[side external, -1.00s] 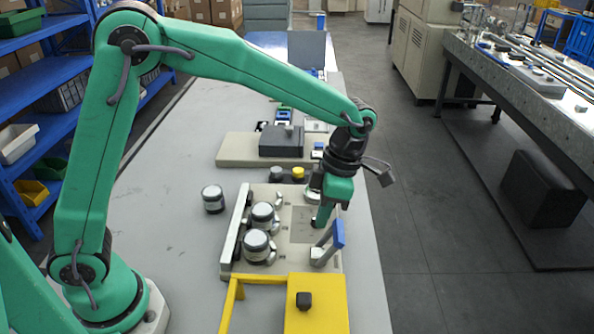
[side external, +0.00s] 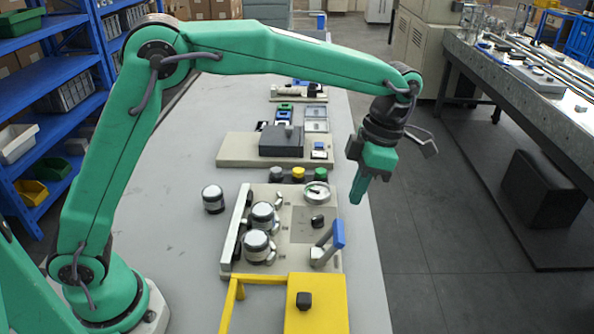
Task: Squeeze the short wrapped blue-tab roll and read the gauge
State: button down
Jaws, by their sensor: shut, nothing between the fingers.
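My gripper (side external: 357,198) is shut and empty, fingers pointing down, above the right edge of the table and clear of everything on it. A round white-faced gauge (side external: 316,192) with a dark rim stands at the back right of a beige fixture plate (side external: 285,200); its reading is too small to tell. A small black piece (side external: 317,221) sits on the grey square in front of it. A lever with a blue handle (side external: 338,233) stands at the plate's right edge. I cannot make out a short wrapped roll with a blue tab.
Two silver-and-black cylinders (side external: 263,215) stand on the plate's left; another (side external: 213,199) stands on the table. Grey, yellow and green buttons (side external: 298,174) line the back. A yellow box (side external: 317,300) with a black knob is in front. The table's left side is clear.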

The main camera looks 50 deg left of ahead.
jog(key=shift+w+d+r, duration=0.25)
jog(key=shift+r, duration=0.05)
dwell(0.4)
jog(key=s+a+r+m+t+h, duration=0.1)
jog(key=s+a+r+m+t, duration=0.1)
jog(key=s+a+r+m, duration=0.3)
jog(key=s+a+r+m+t, duration=0.2)
jog(key=s+a+m, duration=0.1)
jog(key=a+m, duration=0.4)
jog(key=s+a+f+m+t, duration=0.1)
jog(key=s+a+m+t, duration=0.1)
jog(key=s+a+m, duration=0.2)
jog(key=s+a+f+m+t, duration=0.1)
jog(key=s+a+m+t, duration=0.1)
jog(key=s+m, duration=0.7)
jog(key=shift+a+f+m, duration=0.4)
jog(key=shift+a+m, duration=0.5)
jog(key=shift+m, duration=0.2)
jog(key=shift+r, duration=0.1)
dwell(2.4)
